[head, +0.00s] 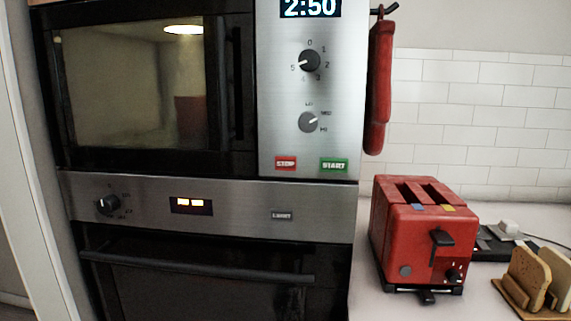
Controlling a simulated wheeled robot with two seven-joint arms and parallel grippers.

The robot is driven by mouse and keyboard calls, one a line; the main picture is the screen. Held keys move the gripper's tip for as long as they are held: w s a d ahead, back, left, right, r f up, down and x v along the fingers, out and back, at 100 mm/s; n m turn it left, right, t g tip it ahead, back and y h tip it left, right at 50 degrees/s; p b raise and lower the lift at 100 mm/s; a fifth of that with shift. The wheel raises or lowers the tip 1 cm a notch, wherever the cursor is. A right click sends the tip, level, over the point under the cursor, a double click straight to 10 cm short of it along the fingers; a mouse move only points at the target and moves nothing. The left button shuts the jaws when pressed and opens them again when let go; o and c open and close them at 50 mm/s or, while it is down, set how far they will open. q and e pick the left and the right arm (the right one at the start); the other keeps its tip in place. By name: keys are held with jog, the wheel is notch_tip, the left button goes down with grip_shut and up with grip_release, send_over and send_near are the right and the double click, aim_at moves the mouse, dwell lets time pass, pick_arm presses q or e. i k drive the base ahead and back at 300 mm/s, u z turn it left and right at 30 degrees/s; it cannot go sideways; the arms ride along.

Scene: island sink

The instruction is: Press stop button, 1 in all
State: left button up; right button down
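The red stop button (286,163) is at the lower left of the microwave's control panel (280,95) in the head view. The green start button (334,164) is to its right. The microwave (140,85) has a dark glass door that looks shut, and its display (310,8) reads 2:50. Two round knobs sit above the buttons, an upper one (309,61) and a lower one (308,122). Neither of my grippers shows in the head view, and nothing covers the stop button.
Below the microwave is an oven (200,285) with a protruding handle (195,268). A red toaster (415,235) stands on the white counter (385,305) at right. A red mitt (378,90) hangs beside the panel. Bread slices stand in a wooden holder (515,290).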

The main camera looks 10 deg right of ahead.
aim_at(287, 163)
jog(key=z, duration=0.85)
jog(key=k, duration=0.75)
jog(key=u, duration=0.85)
jog(key=i, duration=0.55)
